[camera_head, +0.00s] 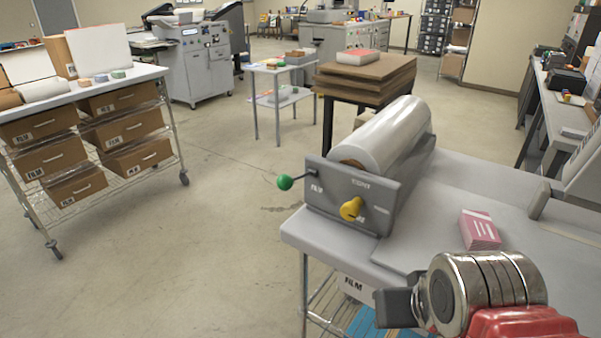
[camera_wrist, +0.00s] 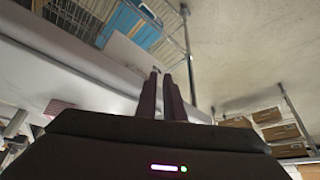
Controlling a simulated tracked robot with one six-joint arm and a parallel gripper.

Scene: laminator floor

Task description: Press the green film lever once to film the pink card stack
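The green film lever (camera_head: 285,182) is a round green knob on a thin dark rod. It sticks out left from the grey front panel (camera_head: 335,190) of the laminator, by a FILM label. The pink card stack (camera_head: 480,229) lies on the table right of the laminator; a pink patch that looks like it shows in the wrist view (camera_wrist: 60,107). My gripper (camera_head: 388,308) is in front of the table, below and right of the lever, clear of both. In the wrist view, its two dark fingers (camera_wrist: 160,73) are close together with nothing held.
A yellow knob (camera_head: 351,208) is on the same panel, right of the green lever. A clear film roll (camera_head: 390,135) lies behind it. Blue sheets (camera_wrist: 140,30) sit on the wire shelf below. Open floor (camera_head: 200,250) lies left, towards a cart with FILM boxes (camera_head: 48,160).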

